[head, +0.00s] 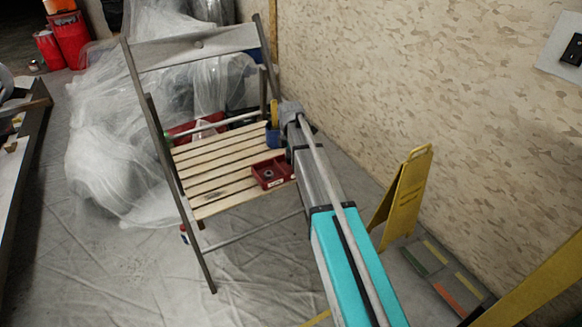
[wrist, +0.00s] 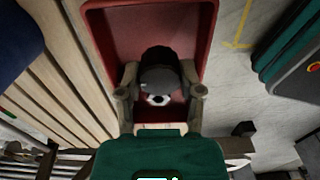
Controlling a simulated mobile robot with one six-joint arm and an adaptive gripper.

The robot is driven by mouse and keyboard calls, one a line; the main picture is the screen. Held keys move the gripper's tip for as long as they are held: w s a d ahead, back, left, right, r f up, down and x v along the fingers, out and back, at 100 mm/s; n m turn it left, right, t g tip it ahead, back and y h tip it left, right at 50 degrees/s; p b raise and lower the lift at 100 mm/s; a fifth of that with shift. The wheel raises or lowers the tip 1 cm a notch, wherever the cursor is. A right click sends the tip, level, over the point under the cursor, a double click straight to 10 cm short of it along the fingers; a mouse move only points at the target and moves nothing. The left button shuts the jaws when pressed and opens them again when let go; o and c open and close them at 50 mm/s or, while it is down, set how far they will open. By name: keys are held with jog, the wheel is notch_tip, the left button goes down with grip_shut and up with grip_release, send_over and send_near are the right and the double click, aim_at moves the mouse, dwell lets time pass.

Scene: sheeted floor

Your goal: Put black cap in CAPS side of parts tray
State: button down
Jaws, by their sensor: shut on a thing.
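The black cap (wrist: 158,72) is a dark round piece between my fingertips in the wrist view. My gripper (wrist: 159,84) is shut on it, with one finger at each side. The cap is over the red parts tray (wrist: 208,35); I cannot tell whether it touches the tray floor. A pale nut-like piece with a dark hole (wrist: 157,100) shows just below the cap. The tray (head: 262,184) sits on the slatted chair seat in the head view, with a dark round thing inside. My arm hides the gripper there. The CAPS lettering is not readable.
The wooden folding chair (head: 215,182) stands on the sheeted floor. Plastic sheeting (head: 110,170) lies at left; a yellow floor sign (head: 405,195) stands at right.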

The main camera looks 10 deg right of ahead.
aim_at(291, 169)
dwell(0.3)
jog(key=shift+w+d+f+b, duration=0.1)
jog(key=shift+w+f+b, duration=0.4)
jog(key=shift+f+b, duration=0.3)
jog(key=shift+s+f+b, duration=0.1)
jog(key=shift+f+b, duration=1.1)
jog(key=shift+f, duration=0.05)
jog(key=shift+f, duration=0.15)
jog(key=shift+c, duration=1.2)
grip_release()
jog(key=shift+r, duration=0.25)
notch_tip(291, 169, up, 12)
jog(key=p, duration=1.2)
